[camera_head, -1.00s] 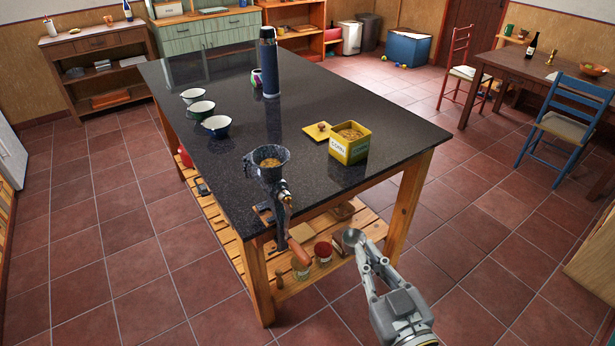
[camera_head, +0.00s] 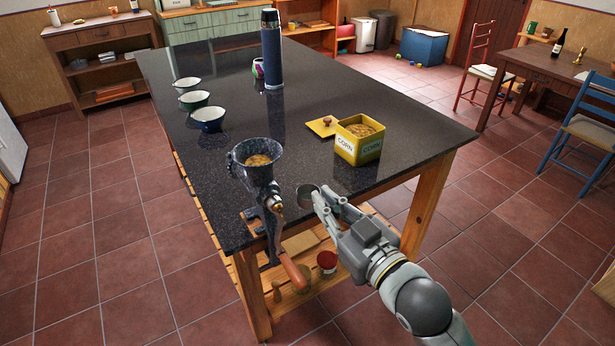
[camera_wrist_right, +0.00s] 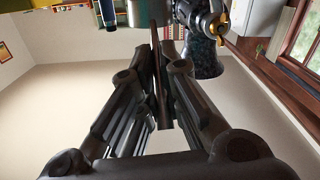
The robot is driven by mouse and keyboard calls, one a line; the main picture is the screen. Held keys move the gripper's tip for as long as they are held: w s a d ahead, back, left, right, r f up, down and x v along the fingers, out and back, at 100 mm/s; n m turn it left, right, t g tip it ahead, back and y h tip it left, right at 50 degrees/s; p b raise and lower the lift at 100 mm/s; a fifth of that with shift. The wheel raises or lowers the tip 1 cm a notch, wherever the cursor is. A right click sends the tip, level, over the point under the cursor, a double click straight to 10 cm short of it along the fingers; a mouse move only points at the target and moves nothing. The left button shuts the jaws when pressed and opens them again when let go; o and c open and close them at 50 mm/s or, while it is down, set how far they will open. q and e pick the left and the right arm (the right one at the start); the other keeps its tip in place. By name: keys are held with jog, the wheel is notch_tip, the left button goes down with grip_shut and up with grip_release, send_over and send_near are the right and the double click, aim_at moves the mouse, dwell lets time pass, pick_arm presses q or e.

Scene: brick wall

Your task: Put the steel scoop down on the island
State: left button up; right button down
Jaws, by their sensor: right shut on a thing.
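The steel scoop (camera_head: 306,193) is a small round metal cup, held at the near edge of the dark stone-topped island (camera_head: 330,100), right of the grinder. My right gripper (camera_head: 327,202) is shut on its handle; the fingers hide most of the handle in the head view. In the right wrist view the handle (camera_wrist_right: 163,112) lies between the fingers (camera_wrist_right: 160,75) and the metal cup (camera_wrist_right: 148,12) shows at the top edge. Whether the scoop touches the top, I cannot tell. My left gripper is not in view.
A speckled grinder (camera_head: 258,170) with corn and a crank is clamped at the near edge. Enamel cups (camera_head: 208,118) and a blue flask (camera_head: 272,50) stand farther back. Bare top lies between.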

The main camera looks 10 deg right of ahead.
jog(key=w+r+b, duration=0.1)
jog(key=w, duration=0.1)
jog(key=w+r+n+y+b, duration=0.1)
jog(key=w+b, duration=0.1)
jog(key=w+r+g+y+b, duration=0.1)
jog(key=w+b, duration=0.1)
jog(key=shift+w+d+r, duration=0.1)
jog(key=shift+w+r, duration=0.1)
jog(key=shift+w, duration=0.1)
jog(key=w+d+f, duration=0.2)
jog(key=w+f, duration=0.1)
jog(key=w, duration=0.1)
jog(key=w+d+f, duration=0.2)
jog(key=w, duration=0.2)
jog(key=w+d+f, duration=0.2)
jog(key=w+f, duration=0.1)
jog(key=w, duration=0.2)
jog(key=shift+d+f+p, duration=0.3)
jog(key=shift+d, duration=0.05)
notch_tip(320, 180, down, 3)
jog(key=shift+w+d+p, duration=0.1)
jog(key=shift+p, duration=0.2)
jog(key=shift+f, duration=0.2)
